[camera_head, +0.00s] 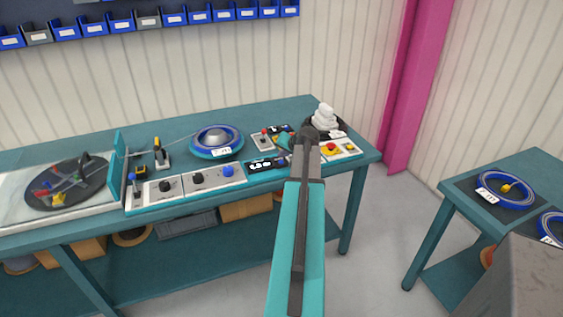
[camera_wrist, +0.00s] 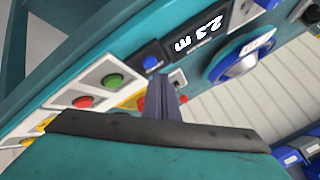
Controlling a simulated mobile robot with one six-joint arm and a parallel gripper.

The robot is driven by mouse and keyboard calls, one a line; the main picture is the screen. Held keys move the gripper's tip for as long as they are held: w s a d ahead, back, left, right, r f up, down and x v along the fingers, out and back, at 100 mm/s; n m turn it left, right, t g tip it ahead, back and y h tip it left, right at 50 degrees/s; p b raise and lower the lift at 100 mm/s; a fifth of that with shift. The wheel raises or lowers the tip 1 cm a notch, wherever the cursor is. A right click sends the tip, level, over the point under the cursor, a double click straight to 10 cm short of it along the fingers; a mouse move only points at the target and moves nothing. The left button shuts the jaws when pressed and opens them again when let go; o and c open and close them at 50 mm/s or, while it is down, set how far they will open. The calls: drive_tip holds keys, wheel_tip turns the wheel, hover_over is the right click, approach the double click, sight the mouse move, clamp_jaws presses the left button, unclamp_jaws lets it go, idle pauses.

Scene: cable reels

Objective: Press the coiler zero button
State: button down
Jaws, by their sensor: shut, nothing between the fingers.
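The length display (camera_wrist: 185,42) reads 2.3 m in the wrist view, on a dark panel along the teal bench edge. A small blue button (camera_wrist: 150,62) sits at the end of this panel; it looks like the coiler zero button. My gripper (camera_wrist: 160,78) is shut and empty, its dark fingertips just short of the blue button in the picture. I cannot tell the height of the gap; no contact shows. In the head view, the display (camera_head: 262,164) lies in front of the blue coiler reel (camera_head: 216,141), and my arm partly covers the area to its right.
Red and green buttons (camera_wrist: 112,81) are near my fingers, on white plates. In the head view, a panel with red and yellow buttons (camera_head: 340,150) stands right of my arm. Knob panels (camera_head: 166,187) lie left. A side table (camera_head: 478,205) holds coiled blue cable.

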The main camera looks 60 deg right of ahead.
drive_tip(key=shift+f+b, duration=0.6)
drive_tip(key=shift+f, duration=0.25)
idle(1.1)
drive_tip(key=shift+r, duration=0.15)
drive_tip(key=shift+r+p, duration=0.4)
drive_tip(key=shift+r, duration=0.3)
drive_tip(key=shift+r, duration=0.1)
drive_tip(key=shift+r+p, duration=1.25)
drive_tip(key=shift+r, duration=1.15)
